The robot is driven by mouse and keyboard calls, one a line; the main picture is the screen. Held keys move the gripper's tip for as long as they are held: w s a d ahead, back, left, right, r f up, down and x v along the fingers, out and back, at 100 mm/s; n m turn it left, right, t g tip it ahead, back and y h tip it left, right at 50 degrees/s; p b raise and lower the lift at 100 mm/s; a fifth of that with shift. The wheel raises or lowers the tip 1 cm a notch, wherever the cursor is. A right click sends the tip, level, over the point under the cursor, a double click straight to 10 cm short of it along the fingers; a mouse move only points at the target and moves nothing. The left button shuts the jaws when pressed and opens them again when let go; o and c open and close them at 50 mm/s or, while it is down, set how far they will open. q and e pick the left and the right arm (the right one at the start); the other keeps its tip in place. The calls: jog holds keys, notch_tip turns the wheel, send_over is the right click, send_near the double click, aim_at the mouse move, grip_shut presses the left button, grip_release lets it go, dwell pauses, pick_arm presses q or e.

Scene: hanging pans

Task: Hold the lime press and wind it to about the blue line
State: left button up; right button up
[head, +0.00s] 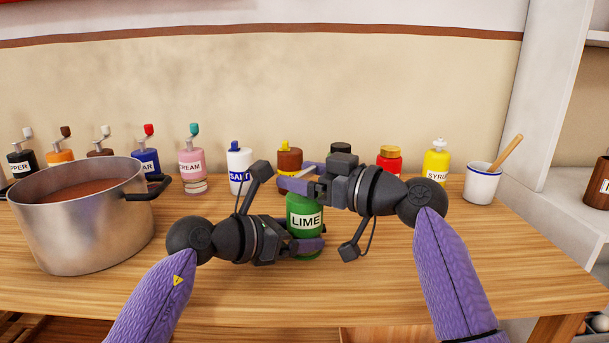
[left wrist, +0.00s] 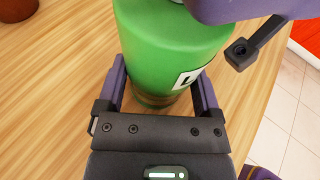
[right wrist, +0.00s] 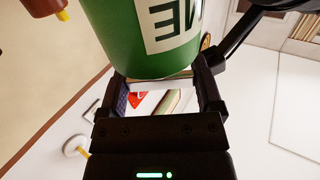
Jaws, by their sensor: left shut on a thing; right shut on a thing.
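The green lime press (head: 305,222) stands upright on the table with its white LIME label facing me. My left gripper (head: 306,241) is shut around its lower body. The left wrist view shows the green body (left wrist: 170,50) between both fingers. My right gripper (head: 300,178) is at the top of the press, just above the green body, and is shut on its top part. That part is hidden by the fingers in the head view. The right wrist view shows the green body (right wrist: 145,35) beyond the fingers. I cannot make out a blue line on the press.
A large steel pot (head: 80,225) of red-brown contents stands at the left. A row of labelled bottles and presses, including a pink one (head: 192,165) and a yellow syrup bottle (head: 436,163), stands behind. A white cup (head: 482,183) is at the right. The table front is clear.

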jog(key=m+t+h, duration=0.4)
jog(key=t+h, duration=0.1)
jog(key=shift+f+m, duration=0.15)
jog(key=shift+m, duration=0.25)
jog(key=shift+m+t+h, duration=0.3)
jog(key=o, duration=1)
jog(key=v, duration=1.2)
